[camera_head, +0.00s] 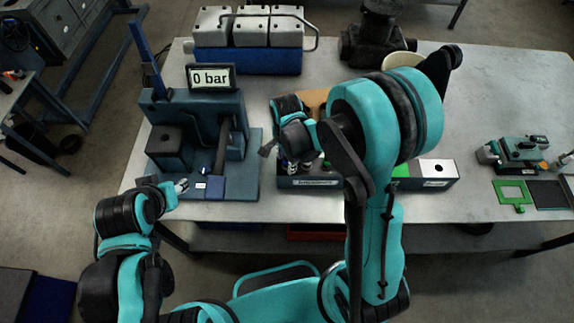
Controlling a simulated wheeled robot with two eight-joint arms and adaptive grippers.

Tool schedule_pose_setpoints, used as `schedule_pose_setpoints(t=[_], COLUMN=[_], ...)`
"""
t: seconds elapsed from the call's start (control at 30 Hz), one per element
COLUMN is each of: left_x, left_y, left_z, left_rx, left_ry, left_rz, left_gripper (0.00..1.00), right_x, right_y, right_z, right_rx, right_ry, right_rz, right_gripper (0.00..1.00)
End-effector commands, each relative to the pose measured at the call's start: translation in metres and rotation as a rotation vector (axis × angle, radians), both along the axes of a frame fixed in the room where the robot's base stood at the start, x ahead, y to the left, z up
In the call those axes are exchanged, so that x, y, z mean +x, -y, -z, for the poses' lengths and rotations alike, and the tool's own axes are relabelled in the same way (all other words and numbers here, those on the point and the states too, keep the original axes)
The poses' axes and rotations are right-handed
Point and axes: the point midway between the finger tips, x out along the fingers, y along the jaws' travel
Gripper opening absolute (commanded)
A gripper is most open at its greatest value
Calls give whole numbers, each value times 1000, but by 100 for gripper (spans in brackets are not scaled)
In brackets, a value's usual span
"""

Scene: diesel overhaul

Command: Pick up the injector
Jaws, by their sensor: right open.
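A dark tray (309,183) stands at the table's front middle, with several small metallic parts (284,161) in it. These may be injectors, but they are small and partly covered by my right arm. My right gripper (265,151) is open, over the left edge of the tray, with its fingers pointing left and down. No part shows between its fingers. My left gripper (182,186) is at the front left, close to the blue base of the test stand (240,185).
The test stand carries a display (211,77) reading 0 bar. A blue case with white blocks (247,60) and a dark casting (377,38) stand at the back. A green fixture (522,150) and a green frame (512,194) are at right.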

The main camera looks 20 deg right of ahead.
Motion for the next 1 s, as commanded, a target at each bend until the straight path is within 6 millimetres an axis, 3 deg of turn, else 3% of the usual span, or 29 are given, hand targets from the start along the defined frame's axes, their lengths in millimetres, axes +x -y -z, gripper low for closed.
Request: schedule_pose_setpoints(t=[0.07, 0.23, 0.67, 0.87, 1.0], left_x=[0, 0, 0, 0, 0], left_y=[0, 0, 0, 0, 0], left_z=[0, 0, -1, -6, -11], left_rx=[0, 0, 0, 0, 0], left_ry=[0, 0, 0, 0, 0], left_rz=[0, 0, 0, 0, 0], left_gripper=[40, 40, 40, 40, 40], right_x=[0, 0, 0, 0, 0], right_y=[0, 0, 0, 0, 0], right_z=[0, 0, -4, -25, -50], right_rx=[0, 0, 0, 0, 0], right_ry=[0, 0, 0, 0, 0], right_rz=[0, 0, 0, 0, 0], right_gripper=[45, 0, 0, 0, 0])
